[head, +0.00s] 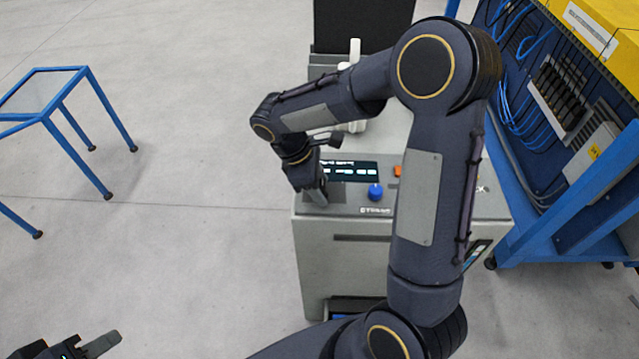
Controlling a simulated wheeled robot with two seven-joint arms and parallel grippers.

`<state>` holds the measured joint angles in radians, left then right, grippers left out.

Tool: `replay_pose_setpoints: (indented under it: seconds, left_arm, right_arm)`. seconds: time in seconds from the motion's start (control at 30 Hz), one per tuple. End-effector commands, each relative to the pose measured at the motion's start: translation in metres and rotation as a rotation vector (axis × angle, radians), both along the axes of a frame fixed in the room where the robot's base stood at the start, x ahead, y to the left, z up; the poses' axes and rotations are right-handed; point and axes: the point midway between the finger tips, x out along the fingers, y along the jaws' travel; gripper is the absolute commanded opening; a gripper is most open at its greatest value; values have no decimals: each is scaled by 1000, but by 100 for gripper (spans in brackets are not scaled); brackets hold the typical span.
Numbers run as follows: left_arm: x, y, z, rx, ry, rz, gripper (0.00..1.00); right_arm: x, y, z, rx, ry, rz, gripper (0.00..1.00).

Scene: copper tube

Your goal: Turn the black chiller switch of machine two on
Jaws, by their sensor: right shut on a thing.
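The grey machine (340,262) stands in the middle of the head view. Its sloped top panel has a dark display (350,171), a blue knob (375,192) and an orange button (397,170). My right gripper (318,198) points down at the left end of this panel, left of the blue knob. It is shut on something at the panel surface. The black chiller switch is hidden at the fingertips, so its position cannot be seen. My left gripper (101,344) is at the bottom left corner, partly cut off, far from the machine; its jaw opening is unclear.
A blue-framed table (85,92) stands at the left. A blue rack (540,215) with cables and yellow boxes (590,30) stands close on the right. My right arm covers much of the machine's right side.

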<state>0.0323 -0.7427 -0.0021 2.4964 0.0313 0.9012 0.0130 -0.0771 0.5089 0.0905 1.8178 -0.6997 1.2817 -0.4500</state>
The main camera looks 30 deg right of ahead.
Motion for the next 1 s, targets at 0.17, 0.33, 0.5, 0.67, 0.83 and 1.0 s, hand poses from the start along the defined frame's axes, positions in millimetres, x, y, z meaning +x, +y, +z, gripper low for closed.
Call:
replay_pose_setpoints:
  seconds: [0.17,0.33,0.5,0.67,0.83,1.0]
  left_arm:
    - [0,0,0,0,0,0,36]
    - [0,0,1,0,0,0,36]
    - [0,0,3,0,0,0,36]
    - [0,0,5,0,0,0,36]
    - [0,0,7,0,0,0,36]
    - [0,0,9,0,0,0,36]
  right_arm:
    - [0,0,0,0,0,-17,26]
    - [1,0,1,-1,1,-80,26]
    - [1,-1,1,-2,1,-194,26]
    - [2,-2,1,-1,0,-338,26]
    - [3,-3,1,-2,1,-501,26]
    - [3,-4,1,-2,1,-659,26]
